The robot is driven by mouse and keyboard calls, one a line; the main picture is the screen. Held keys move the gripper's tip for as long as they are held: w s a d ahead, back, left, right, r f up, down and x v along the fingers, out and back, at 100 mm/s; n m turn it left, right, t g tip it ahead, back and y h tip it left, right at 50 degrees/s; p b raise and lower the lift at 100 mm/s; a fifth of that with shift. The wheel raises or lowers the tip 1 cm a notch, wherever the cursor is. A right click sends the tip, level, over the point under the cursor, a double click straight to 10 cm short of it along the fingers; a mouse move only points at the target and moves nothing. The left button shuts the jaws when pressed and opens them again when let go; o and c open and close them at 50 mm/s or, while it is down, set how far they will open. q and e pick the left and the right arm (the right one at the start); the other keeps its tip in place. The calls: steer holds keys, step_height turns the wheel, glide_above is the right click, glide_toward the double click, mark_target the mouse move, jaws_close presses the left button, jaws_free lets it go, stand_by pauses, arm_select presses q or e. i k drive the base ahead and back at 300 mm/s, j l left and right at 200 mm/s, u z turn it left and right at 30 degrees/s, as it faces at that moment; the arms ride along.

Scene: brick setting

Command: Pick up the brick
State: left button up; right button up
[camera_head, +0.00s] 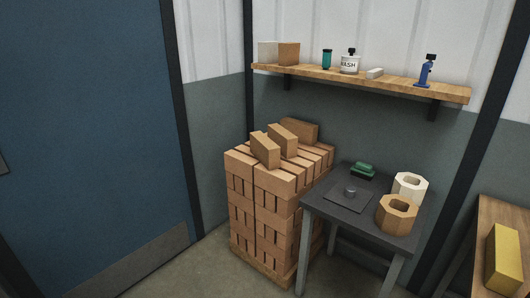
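Several tan bricks are stacked in a tall pile (268,205) in the middle of the head view, beside a dark table. Loose bricks lie on top of the pile: one at the front (265,150), one behind it (283,138), and one at the back (300,131). A yellow brick-shaped block (504,262) lies on a wooden surface at the lower right. I cannot tell which brick the task means. Neither of my grippers is in view.
A dark table (330,215) holds two hollow octagonal pieces, one cream (410,187) and one tan (397,214), and a green item (363,170). A wall shelf (360,81) holds bottles and boxes. A blue door (85,130) stands left, with bare floor below.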

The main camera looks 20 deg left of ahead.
mark_target(266, 151)
steer(key=i+j+z, duration=0.15)
steer(key=i+j, duration=0.25)
steer(key=i+j+z, duration=0.1)
steer(key=i+j, duration=0.3)
steer(key=i+j+z, duration=0.15)
steer(key=i+j, duration=0.2)
steer(key=j, duration=0.25)
steer(key=i+j+z, duration=0.1)
steer(key=i+j, duration=0.25)
steer(key=j, duration=0.15)
